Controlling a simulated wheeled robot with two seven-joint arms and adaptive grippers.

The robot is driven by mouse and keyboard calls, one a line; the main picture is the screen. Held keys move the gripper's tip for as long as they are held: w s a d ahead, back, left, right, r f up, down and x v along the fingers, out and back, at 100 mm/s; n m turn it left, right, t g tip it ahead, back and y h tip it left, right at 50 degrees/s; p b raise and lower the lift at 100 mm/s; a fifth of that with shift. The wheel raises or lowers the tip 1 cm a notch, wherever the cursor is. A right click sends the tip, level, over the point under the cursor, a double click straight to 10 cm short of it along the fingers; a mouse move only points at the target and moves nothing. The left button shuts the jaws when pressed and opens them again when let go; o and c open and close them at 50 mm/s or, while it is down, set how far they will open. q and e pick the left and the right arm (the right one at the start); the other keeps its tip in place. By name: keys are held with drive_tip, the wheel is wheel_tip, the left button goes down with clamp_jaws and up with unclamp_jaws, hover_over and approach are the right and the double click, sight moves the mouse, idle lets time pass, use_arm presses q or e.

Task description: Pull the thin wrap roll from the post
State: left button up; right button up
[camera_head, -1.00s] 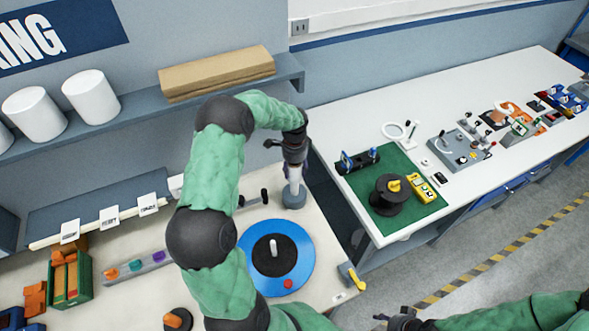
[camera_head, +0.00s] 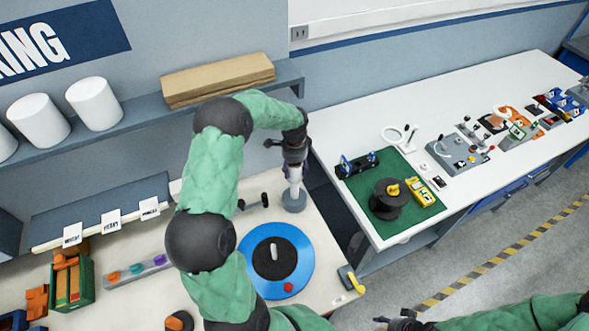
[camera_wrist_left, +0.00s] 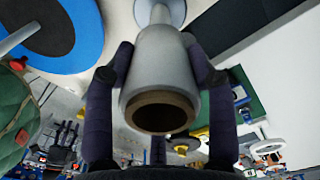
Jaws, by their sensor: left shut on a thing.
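My left gripper (camera_head: 294,158) points down above the round grey base of the post (camera_head: 294,203) near the table's right end. The roll is pale grey with a brown core ring and a dark hollow at the near end. The round foot of the post (camera_wrist_left: 176,12) shows beyond the roll's far end. How much of the post is inside the roll is hidden. My right gripper (camera_head: 404,322) is at the bottom edge, partly cut off.
A blue turntable (camera_head: 262,286) with a black centre lies in front of the post. A black-ended bar (camera_head: 254,202) is left of the base. A shelf (camera_head: 140,118) with white rolls hangs behind. A second table (camera_head: 340,212) is to the right, across a gap.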

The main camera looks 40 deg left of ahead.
use_arm(q)
drive_tip(key=shift+r, duration=0.55)
drive_tip(key=shift+r+p, duration=0.15)
drive_tip(key=shift+p, duration=0.15)
wheel_tip(320, 180, up, 4)
drive_tip(key=shift+f+p, duration=0.15)
drive_tip(key=shift+p, duration=0.9)
drive_tip(key=shift+f, duration=0.1)
